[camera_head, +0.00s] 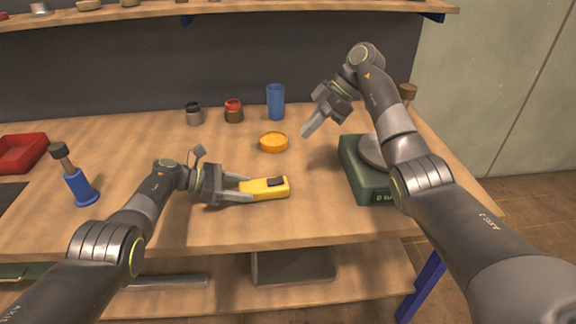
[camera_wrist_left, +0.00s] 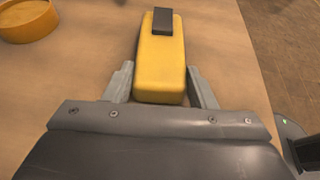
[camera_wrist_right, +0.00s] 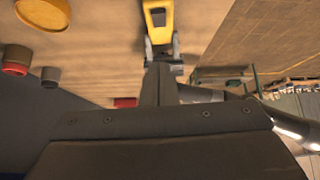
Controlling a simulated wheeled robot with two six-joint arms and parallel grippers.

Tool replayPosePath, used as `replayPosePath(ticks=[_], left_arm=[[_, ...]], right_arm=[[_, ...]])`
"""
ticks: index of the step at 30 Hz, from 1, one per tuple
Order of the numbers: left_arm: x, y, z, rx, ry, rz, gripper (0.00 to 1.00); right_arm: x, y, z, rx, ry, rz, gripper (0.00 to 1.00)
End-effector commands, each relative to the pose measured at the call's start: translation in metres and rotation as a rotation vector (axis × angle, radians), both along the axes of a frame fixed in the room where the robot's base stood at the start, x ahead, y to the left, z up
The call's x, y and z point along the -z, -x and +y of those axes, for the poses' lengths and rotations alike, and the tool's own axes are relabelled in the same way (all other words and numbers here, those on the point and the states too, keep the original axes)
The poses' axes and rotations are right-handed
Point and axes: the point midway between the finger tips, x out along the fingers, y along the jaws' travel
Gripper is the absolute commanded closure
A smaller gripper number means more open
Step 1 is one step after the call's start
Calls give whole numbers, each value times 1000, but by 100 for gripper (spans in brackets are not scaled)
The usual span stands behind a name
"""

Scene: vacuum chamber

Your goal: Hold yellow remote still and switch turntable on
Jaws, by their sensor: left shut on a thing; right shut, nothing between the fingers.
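The yellow remote (camera_head: 253,190) lies on the wooden workbench, with a dark raised switch (camera_head: 276,182) near its right end. It also shows in the left wrist view (camera_wrist_left: 161,70), its dark switch (camera_wrist_left: 162,21) at the far end. My left gripper (camera_head: 243,188) is shut on the near end of the remote, a finger on each side. My right gripper (camera_head: 306,132) is shut and empty, above the bench behind and right of the remote. The green turntable box (camera_head: 366,185) with a round grey plate (camera_head: 374,151) stands at the right, partly hidden by my right arm.
An orange round dish (camera_head: 274,142) lies behind the remote. A blue cup (camera_head: 276,102), a red-lidded jar (camera_head: 233,111) and a dark jar (camera_head: 194,113) stand farther back. A blue-based tool (camera_head: 79,187) and red tray (camera_head: 24,153) are at the left. A shelf (camera_head: 230,12) crosses the back.

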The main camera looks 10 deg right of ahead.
Motion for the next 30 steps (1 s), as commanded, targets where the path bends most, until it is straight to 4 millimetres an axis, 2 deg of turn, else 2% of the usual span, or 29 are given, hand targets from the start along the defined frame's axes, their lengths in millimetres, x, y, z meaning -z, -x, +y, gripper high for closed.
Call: replayPosePath(ticks=[5, 18, 24, 30], left_arm=[[0, 0, 0, 0, 0, 0, 78], [0, 0, 0, 0, 0, 0, 78], [0, 0, 0, 0, 0, 0, 78], [0, 0, 0, 0, 0, 0, 78]], right_arm=[[11, 0, 9, -3, 0, 2, 100], [81, 0, 64, -3, -1, 3, 100], [109, 0, 58, 0, 0, 1, 100], [118, 0, 57, 0, -1, -3, 100]])
